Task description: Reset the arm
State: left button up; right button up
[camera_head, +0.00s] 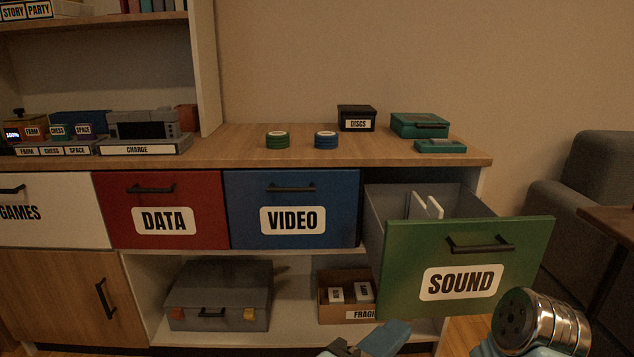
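The green SOUND drawer (400,265) is pulled open at the right end of the cabinet, with white dividers or cases (425,205) standing inside. Silver and black parts of my arm show at the lower right, in front of the drawer's lower right corner. A blue-grey part, also mine, shows at the bottom centre. No gripper fingertips can be made out, so I cannot see what either gripper holds.
The wooden cabinet top (230,150) carries green discs (277,140), blue discs (326,140), a black DISCS box (356,118) and teal cases (419,125). The red DATA (115,220) and blue VIDEO (340,220) drawers are shut. A grey case (218,295) and a cardboard box (335,310) sit below.

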pick_arm(q)
jog(key=w+a+f+m+g+y+p, duration=0.2)
jog(key=w+a+f+y, duration=0.15)
jog(key=w+f, duration=0.65)
jog(key=w+a+f+m+g+y+p, duration=0.2)
jog(key=w+a+f, duration=0.25)
jog(key=f, duration=0.85)
jog(key=s+a+f+m+g+p, duration=0.1)
jog(key=s+a+f, duration=0.4)
jog(key=f, duration=0.6)
jog(key=s+a+f+m+g+y+p, duration=0.1)
jog(key=s+a+f+m+g, duration=0.3)
jog(key=f, duration=0.8)
jog(key=shift+s+a+f+g+p, duration=0.25)
jog(key=shift+s+a+g+p, duration=0.4)
jog(key=shift+s+a+g, duration=0.3)
